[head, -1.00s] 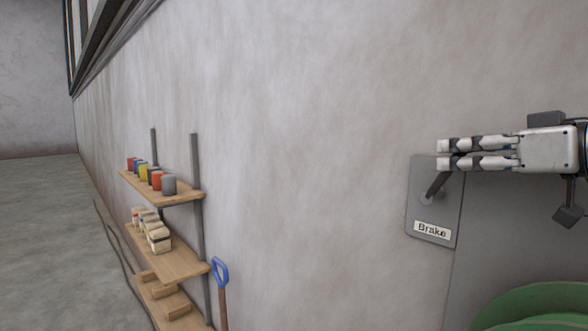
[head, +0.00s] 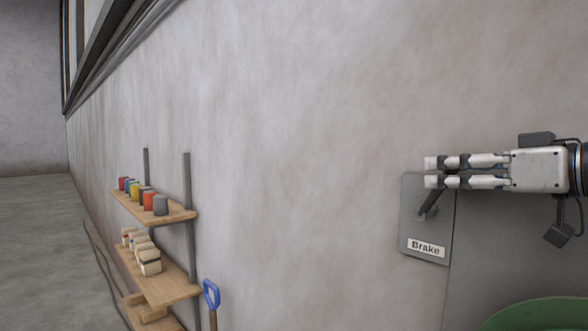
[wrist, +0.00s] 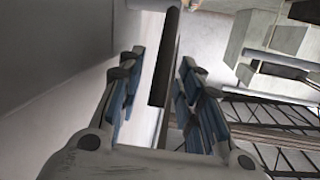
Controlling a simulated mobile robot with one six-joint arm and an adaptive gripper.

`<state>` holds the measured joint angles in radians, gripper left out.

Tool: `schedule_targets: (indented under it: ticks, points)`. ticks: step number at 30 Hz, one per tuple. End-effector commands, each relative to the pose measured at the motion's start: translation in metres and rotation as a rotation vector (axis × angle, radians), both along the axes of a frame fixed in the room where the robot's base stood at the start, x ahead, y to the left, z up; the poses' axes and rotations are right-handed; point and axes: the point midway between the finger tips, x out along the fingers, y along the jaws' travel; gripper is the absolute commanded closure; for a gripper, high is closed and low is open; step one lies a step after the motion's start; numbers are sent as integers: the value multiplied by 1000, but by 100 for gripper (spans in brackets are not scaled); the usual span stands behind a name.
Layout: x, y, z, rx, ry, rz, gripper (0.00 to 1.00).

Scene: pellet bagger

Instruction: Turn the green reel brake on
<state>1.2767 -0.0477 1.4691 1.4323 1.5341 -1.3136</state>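The grey brake panel (head: 412,218) with its "Brake" label (head: 426,248) is at the right in the head view. Its dark lever (head: 427,205) slants up to the right from its pivot, and its upper end is hidden behind my fingers. My gripper (head: 430,172) points left at the top of the panel, its two fingers a small gap apart. In the wrist view, the dark lever bar (wrist: 165,58) shows between the open fingers, with visible space on both sides; I cannot tell whether it touches either. The green reel (head: 545,316) shows only partly at the bottom right.
A wooden shelf rack (head: 165,284) with coloured cans and pale containers stands along the wall at the left. A blue-handled tool (head: 211,294) leans beside it. A grey housing (head: 500,255) lies right of the brake panel.

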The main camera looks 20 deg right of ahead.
Motion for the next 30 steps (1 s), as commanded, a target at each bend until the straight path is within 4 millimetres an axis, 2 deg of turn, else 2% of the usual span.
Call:
schedule_targets:
  ticks: [7, 11, 24, 30]
  points:
    - [-1, 0, 0, 0, 0, -1, 67]
    - [-10, -4, 1, 0, 0, -3, 67]
    - [-94, -24, 12, -1, 0, -5, 67]
    - [-113, -28, 15, 0, 0, -1, 67]
